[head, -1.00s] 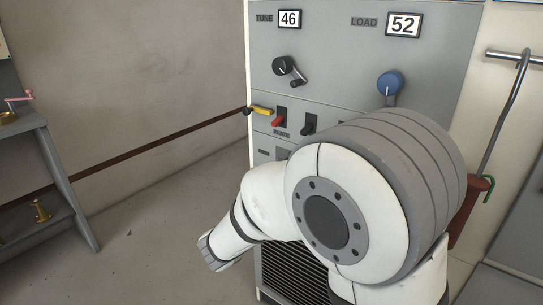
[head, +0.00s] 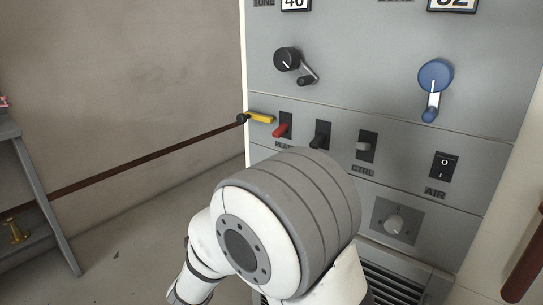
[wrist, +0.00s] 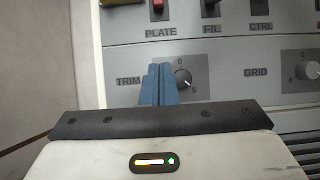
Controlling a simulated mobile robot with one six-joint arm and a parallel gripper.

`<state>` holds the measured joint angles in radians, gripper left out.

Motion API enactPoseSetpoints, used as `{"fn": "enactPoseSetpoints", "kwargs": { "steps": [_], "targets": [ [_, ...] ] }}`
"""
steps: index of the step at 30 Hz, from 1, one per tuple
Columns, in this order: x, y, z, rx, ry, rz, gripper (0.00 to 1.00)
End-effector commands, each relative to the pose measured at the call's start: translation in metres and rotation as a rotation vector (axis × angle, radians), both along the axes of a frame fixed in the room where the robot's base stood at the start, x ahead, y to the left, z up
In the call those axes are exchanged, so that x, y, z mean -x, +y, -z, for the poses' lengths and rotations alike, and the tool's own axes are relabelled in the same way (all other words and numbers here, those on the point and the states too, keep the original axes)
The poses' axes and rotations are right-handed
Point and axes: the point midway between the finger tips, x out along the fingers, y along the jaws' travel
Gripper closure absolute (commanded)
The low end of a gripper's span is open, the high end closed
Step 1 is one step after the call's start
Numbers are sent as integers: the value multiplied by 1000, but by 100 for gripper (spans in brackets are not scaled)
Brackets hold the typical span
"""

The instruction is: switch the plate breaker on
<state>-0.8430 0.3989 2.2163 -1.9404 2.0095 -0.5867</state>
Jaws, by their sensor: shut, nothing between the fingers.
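The plate breaker is a small red lever (head: 281,131) in a dark slot on the grey rack front, left end of the breaker row. Its lever sticks out and slants down in the head view. In the wrist view the red lever (wrist: 157,4) is cut by the top edge, above the PLATE label (wrist: 161,32). My gripper (wrist: 158,70) shows two blue fingers pressed together and empty, in front of the panel beside the TRIM knob, below the PLATE label. My arm hides the gripper in the head view.
Beside the red lever are a black FIL lever (head: 320,136), a pale CTRL lever (head: 364,146) and a black AIR rocker (head: 445,165). A yellow handle (head: 260,118) projects at the rack's left edge. The TRIM knob (wrist: 183,80) is close to my fingers. Floor left of the rack is open.

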Motion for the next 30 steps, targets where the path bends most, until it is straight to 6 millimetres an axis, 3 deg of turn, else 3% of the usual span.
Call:
{"fn": "enactPoseSetpoints", "kwargs": {
  "steps": [5, 18, 24, 30],
  "targets": [
    [-11, -10, -9, -3, -2, 7, 100],
    [-69, -56, -55, -4, -4, 7, 100],
    [-60, -48, -81, -3, -2, 6, 100],
    [-58, -46, -91, -1, -1, 6, 100]
  ]
}}
